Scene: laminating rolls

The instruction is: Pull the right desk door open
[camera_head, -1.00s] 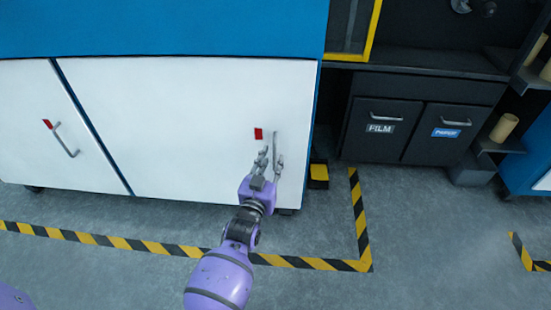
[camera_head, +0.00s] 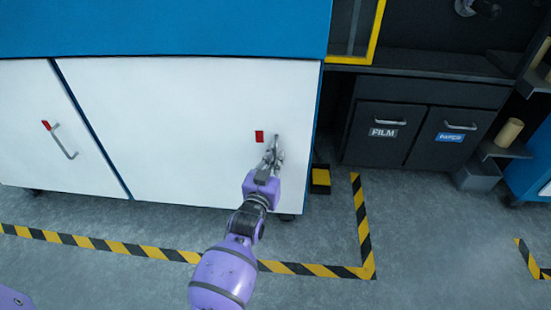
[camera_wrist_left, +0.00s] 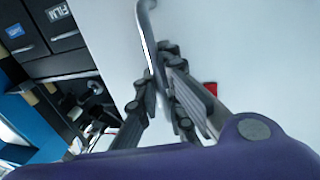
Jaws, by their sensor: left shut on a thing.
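The right desk door (camera_head: 190,120) is a wide white panel under a blue top, and it looks closed. Its grey bar handle (camera_head: 276,142) is upright near the right edge, beside a small red tag (camera_head: 259,136). My left gripper (camera_head: 271,160) is shut on this handle. In the left wrist view the handle (camera_wrist_left: 146,30) runs down between the fingers (camera_wrist_left: 160,95), which hide its lower part. The left door (camera_head: 45,125) also looks closed, with its own slanted handle (camera_head: 64,142). My right gripper is not in view.
Dark cabinets labelled FILM (camera_head: 375,133) and a blue label (camera_head: 450,137) stand at the right. A yellow-black block (camera_head: 320,180) sits on the floor by the desk corner. Striped floor tape (camera_head: 150,250) runs in front. The grey floor beyond is clear.

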